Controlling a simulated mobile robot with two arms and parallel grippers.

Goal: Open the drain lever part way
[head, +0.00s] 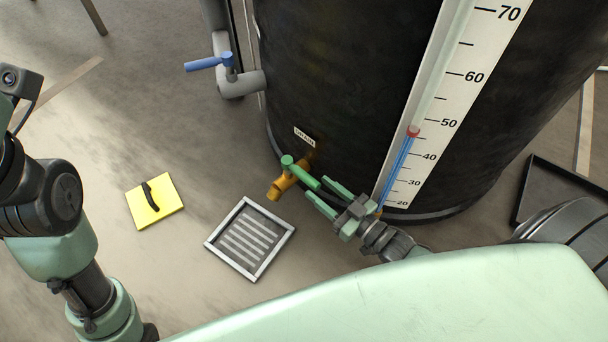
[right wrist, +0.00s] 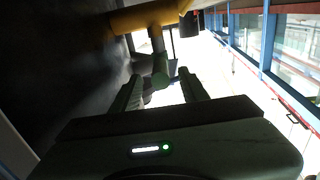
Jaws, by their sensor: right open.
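The drain tap (head: 279,187) is a brass-orange valve low on the black tank in the head view. Its green drain lever (head: 305,178) slants down to the right from the valve top. My right gripper (head: 318,190) is open, with its two green fingers at the lever's free end. In the right wrist view, the lever (right wrist: 160,68) reaches to between the open fingers (right wrist: 161,88), and the orange valve body (right wrist: 150,17) is beyond. Contact between fingers and lever cannot be made out. My left arm shows at the left, but its fingers are out of view.
A floor drain grate (head: 250,238) lies below the tap. A yellow square (head: 154,201) with a black handle lies on the floor to its left. A blue-handled valve (head: 226,64) is on the grey pipe. The level gauge (head: 425,110) runs up the tank (head: 340,80).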

